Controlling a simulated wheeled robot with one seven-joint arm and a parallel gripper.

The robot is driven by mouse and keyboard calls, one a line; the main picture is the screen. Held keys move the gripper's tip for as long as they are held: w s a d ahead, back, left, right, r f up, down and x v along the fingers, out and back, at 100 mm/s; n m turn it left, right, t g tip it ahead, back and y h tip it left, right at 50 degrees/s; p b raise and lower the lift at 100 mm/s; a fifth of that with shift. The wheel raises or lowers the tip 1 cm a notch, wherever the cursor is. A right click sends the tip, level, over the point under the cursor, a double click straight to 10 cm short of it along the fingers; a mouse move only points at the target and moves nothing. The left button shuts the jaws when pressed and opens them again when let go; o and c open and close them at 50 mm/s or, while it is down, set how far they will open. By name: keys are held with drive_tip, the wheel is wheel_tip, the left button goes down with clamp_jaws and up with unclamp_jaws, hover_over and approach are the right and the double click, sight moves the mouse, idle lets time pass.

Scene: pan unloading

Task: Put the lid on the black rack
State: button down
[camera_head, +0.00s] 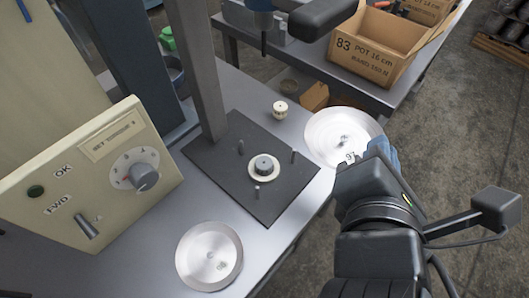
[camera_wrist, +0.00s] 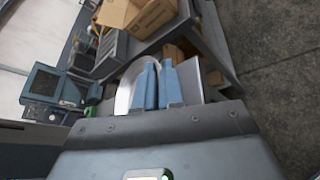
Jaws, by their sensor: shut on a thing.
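A round silver lid-like disc (camera_head: 325,126) with a small fitting at its middle is held at its right edge by my gripper (camera_head: 380,150), near the bench's right edge. In the wrist view the pale disc (camera_wrist: 124,92) shows beside and behind the blue fingers of my gripper (camera_wrist: 159,72). The fingers are close together, and their contact with the rim is partly hidden. A second silver disc (camera_head: 209,262) lies on the front of the bench. A dark slatted rack-like thing (camera_head: 512,27) shows at the far top right; I cannot tell whether it is the black rack.
A dark plate (camera_head: 215,163) with upright pins and a round hub (camera_head: 264,166) lies on the bench below a grey column (camera_head: 196,70). A control panel (camera_head: 105,175) stands at left. A cardboard box (camera_head: 375,62) sits on the rear bench. Floor is open at right.

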drive_tip(key=w+a+f, duration=0.1)
drive_tip(key=a+f, duration=0.1)
drive_tip(key=a, duration=0.1)
drive_tip(key=w+a+f, duration=0.1)
drive_tip(key=a+f, duration=0.1)
drive_tip(key=a, duration=0.2)
drive_tip(key=w+a+f, duration=0.1)
drive_tip(key=a+f, duration=0.2)
drive_tip(key=a, duration=0.1)
drive_tip(key=shift+a+f, duration=0.1)
drive_tip(key=shift+a, duration=0.05)
drive_tip(key=shift+f+p, duration=0.7)
drive_tip(key=shift+f, duration=1.05)
drive_tip(key=c, duration=1.3)
unclamp_jaws()
drive_tip(key=shift+o, duration=0.2)
drive_tip(key=shift+f+b, duration=0.1)
drive_tip(key=shift+b, duration=0.2)
